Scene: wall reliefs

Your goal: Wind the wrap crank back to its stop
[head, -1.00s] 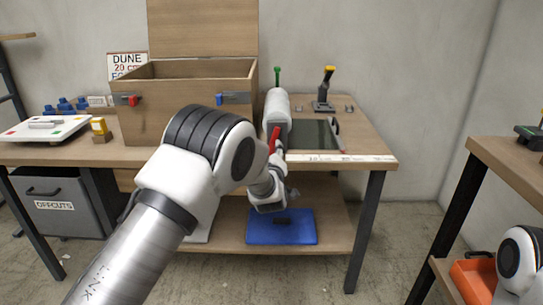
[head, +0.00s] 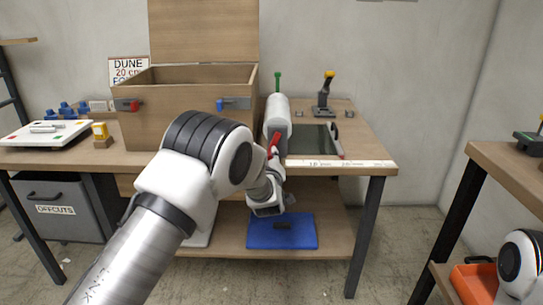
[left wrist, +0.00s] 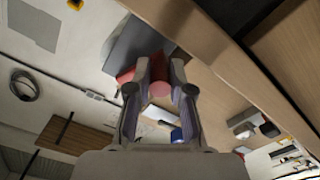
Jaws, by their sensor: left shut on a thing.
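The wrap crank (head: 273,142) is a red lever at the front end of a white wrap roll (head: 277,116), at the front edge of the bench. My left arm reaches across from the left, and its wrist hangs just below the crank in the head view. My left gripper (left wrist: 160,88) is shut on the crank's red round grip, which shows between its fingers in the left wrist view. In the head view the fingertips are hard to make out. The crank's stop cannot be made out. My right gripper is out of view.
An open wooden box (head: 185,105) stands left of the roll. A dark green plate (head: 311,139) and a yellow-topped lever (head: 325,92) are to its right. A blue mat (head: 281,232) lies on the lower shelf. An orange tray (head: 473,281) is at the lower right.

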